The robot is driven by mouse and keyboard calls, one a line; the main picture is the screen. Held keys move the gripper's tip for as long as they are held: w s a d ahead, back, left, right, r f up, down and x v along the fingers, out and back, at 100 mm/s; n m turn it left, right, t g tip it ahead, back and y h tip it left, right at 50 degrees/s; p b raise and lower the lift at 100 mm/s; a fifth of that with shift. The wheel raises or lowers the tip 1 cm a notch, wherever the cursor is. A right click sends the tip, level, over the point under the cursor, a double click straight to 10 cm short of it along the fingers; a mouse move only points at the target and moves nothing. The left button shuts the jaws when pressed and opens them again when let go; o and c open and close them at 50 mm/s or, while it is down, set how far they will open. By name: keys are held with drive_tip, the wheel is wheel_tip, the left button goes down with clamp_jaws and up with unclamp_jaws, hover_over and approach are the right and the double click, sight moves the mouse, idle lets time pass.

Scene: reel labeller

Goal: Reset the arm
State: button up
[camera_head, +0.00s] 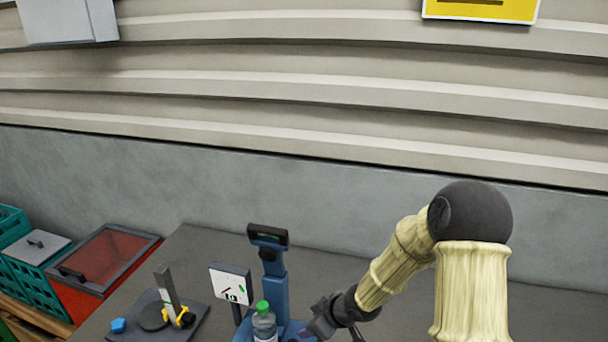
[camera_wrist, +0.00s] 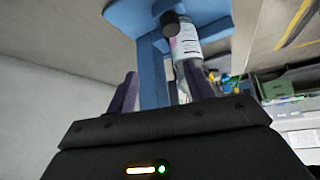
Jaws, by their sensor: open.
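My arm, in a pale yellow sleeve, reaches down from the right in the head view. My gripper (camera_head: 318,325) is low in that view, just right of a clear bottle with a green cap (camera_head: 263,322). In the wrist view my gripper (camera_wrist: 160,72) is open, with its two dark fingers apart. The blue labeller stand (camera_wrist: 152,75) shows beyond and between the fingers. A bottle with a white label (camera_wrist: 186,45) shows near the right finger. The stand's blue column with a dark top (camera_head: 270,270) rises behind the bottle. The stand's base is partly cut off.
A white dial panel (camera_head: 231,283) stands left of the labeller. A dark plate fixture with an upright grey post (camera_head: 168,290) and yellow clamp is farther left. A red lidded bin (camera_head: 105,262) and teal crates (camera_head: 30,285) stand at the left. The grey wall closes the back.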

drive_tip(key=s+d+r+m+g+h, duration=0.1)
drive_tip(key=s+d+r+m+h, duration=0.1)
drive_tip(key=s+d+r+m, duration=0.3)
drive_tip(key=s+d+r+m+h, duration=0.3)
drive_tip(key=s+d+r+m, duration=0.3)
drive_tip(key=s+d, duration=0.2)
drive_tip(key=s, duration=0.2)
drive_tip(key=shift+s+r+g+h, duration=0.2)
drive_tip(key=shift+s+g+h, duration=0.1)
drive_tip(key=shift+s+g, duration=0.1)
idle(1.4)
